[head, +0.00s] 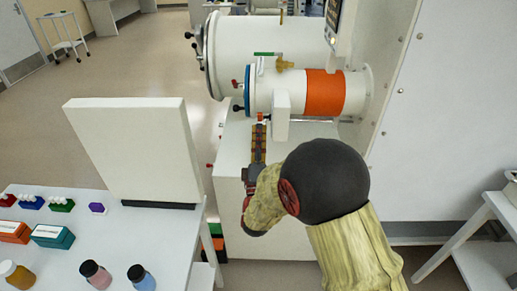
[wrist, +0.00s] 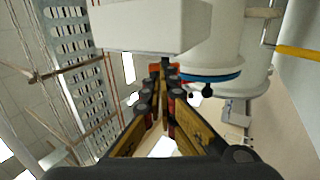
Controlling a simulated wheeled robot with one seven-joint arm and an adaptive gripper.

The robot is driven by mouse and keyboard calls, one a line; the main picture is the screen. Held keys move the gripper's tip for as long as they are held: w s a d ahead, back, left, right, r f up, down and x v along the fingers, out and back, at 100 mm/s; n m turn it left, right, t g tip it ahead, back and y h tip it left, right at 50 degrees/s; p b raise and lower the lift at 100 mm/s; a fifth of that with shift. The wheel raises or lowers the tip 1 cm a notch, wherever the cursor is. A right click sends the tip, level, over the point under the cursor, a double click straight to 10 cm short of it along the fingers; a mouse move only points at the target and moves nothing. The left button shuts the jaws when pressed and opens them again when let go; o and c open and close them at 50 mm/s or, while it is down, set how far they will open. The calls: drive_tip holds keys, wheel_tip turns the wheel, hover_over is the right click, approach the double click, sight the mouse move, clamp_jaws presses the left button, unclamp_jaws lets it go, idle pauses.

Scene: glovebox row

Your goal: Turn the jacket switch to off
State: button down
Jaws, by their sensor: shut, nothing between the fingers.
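A white box (head: 282,116) stands in front of the smaller white cylinder (head: 288,90), which has a wide orange band (head: 324,92). This box may carry the jacket switch, but no switch or its setting can be made out. A white box also fills the top of the wrist view (wrist: 150,25). My gripper (head: 260,125) is shut and empty, just left of and slightly below the box in the head view. In the wrist view my gripper (wrist: 164,72) points at the underside of the box. Whether the fingertips touch it I cannot tell.
A larger white cylinder (head: 265,45) lies behind. A green-handled valve (head: 264,54) sits above the smaller cylinder. At left, a white table (head: 110,236) holds bottles, coloured boxes and a tilted white panel (head: 137,147). Open floor lies beyond.

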sight(260, 117)
drive_tip(key=shift+x, duration=0.9)
drive_tip(key=shift+w+r+p, duration=0.1)
drive_tip(key=shift+r+p, duration=0.15)
drive_tip(key=shift+p, duration=0.25)
drive_tip(key=shift+g, duration=0.3)
